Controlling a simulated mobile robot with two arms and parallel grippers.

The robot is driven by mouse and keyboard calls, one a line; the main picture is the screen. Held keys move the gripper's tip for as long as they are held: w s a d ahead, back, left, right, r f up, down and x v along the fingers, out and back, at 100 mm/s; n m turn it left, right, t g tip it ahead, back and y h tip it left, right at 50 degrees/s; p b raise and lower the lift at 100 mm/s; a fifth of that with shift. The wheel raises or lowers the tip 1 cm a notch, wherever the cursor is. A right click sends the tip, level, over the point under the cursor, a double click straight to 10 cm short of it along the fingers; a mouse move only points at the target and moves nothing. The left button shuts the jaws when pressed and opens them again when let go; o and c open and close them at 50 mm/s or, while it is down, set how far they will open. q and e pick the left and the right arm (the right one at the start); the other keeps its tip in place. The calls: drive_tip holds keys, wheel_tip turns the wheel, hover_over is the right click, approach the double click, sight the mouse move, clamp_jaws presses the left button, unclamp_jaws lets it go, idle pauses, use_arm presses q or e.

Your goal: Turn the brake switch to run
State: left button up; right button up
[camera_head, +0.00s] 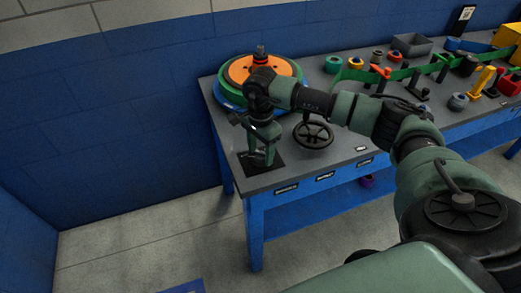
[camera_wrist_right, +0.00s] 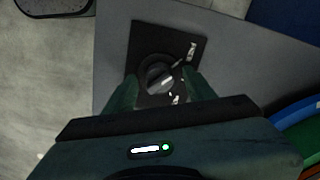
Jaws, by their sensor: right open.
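The brake switch (camera_wrist_right: 158,76) is a round dark knob with a light pointer mark, set on a black square plate (camera_wrist_right: 150,38). In the right wrist view the pointer mark slants toward the upper right, and white labels on the plate are too small to read. My right gripper (camera_wrist_right: 155,90) is open, with a green finger on each side of the knob; contact cannot be told. In the head view my right gripper (camera_head: 262,158) points down over the black plate (camera_head: 277,164) at the table's left end and hides the knob. My left gripper is not in view.
A black handwheel (camera_head: 313,134) stands just right of the plate. A stack of coloured discs (camera_head: 270,68) is behind it on the grey table (camera_head: 300,176). Green straps (camera_head: 360,75) and several small parts lie farther right. A blue wall (camera_head: 110,110) is behind.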

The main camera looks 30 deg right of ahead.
clamp_jaws()
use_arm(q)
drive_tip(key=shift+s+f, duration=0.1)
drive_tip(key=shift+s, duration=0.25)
